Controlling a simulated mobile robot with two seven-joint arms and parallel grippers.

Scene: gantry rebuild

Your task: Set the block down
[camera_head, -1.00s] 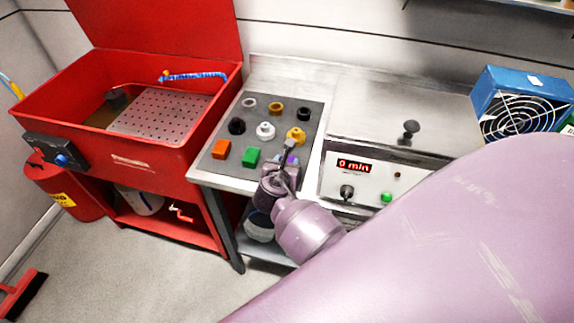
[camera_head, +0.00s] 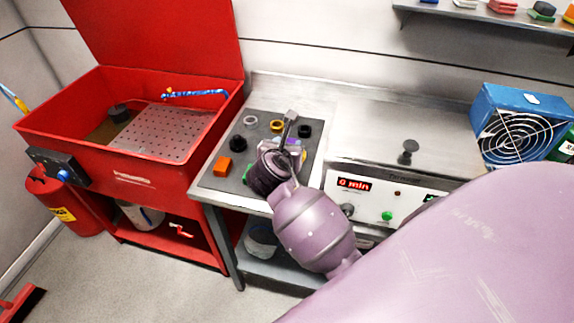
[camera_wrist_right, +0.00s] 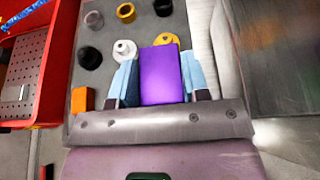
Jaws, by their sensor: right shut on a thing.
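A purple block (camera_wrist_right: 160,74) is held between the two light blue fingers of my right gripper (camera_wrist_right: 158,82) in the wrist view. In the head view the right gripper (camera_head: 290,138) is over the right part of a dark grey mat (camera_head: 226,184), and only a bit of purple shows behind it. Whether the block touches the mat or hangs above it, I cannot tell. My right wrist hides part of the mat. My left gripper is not in view.
On the mat stand an orange block (camera_head: 224,166), a black piece (camera_head: 237,144), a grey ring (camera_head: 250,120), a yellow ring (camera_head: 277,126) and another black piece (camera_head: 304,131). A white piece (camera_wrist_right: 124,50) is close left of the purple block. A red basin (camera_head: 150,170) borders the bench.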

